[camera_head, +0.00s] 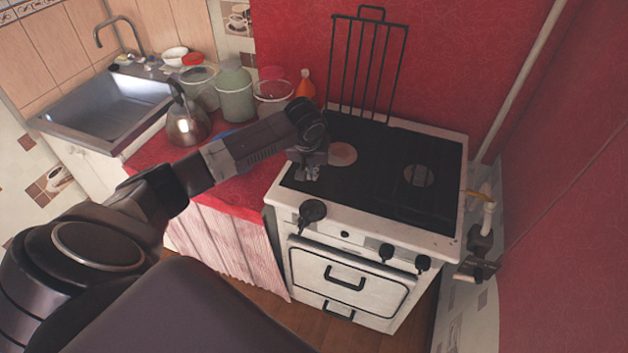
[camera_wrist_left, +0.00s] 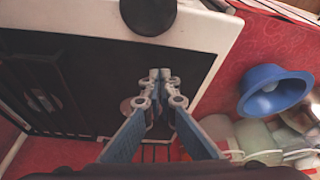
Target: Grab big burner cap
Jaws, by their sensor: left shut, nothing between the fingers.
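A dark round disc (camera_head: 312,210), which looks like the big burner cap, is at the front left edge of the white stove (camera_head: 450,245). In the left wrist view the disc (camera_wrist_left: 148,14) is at the top, cut off by the picture edge, overlapping the stove's pale rim. My left gripper (camera_head: 309,173) is over the left front of the black stove top, behind the disc and apart from it. In the left wrist view its fingertips (camera_wrist_left: 160,75) are together with nothing between them. My right gripper is not in view.
A black grate (camera_head: 365,65) stands upright behind the stove. A pinkish burner (camera_head: 341,154) and a second burner (camera_head: 418,175) show on the stove top. A kettle (camera_head: 187,120), jars and a blue bowl (camera_wrist_left: 273,90) stand on the red counter to the left. The front right stove top is clear.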

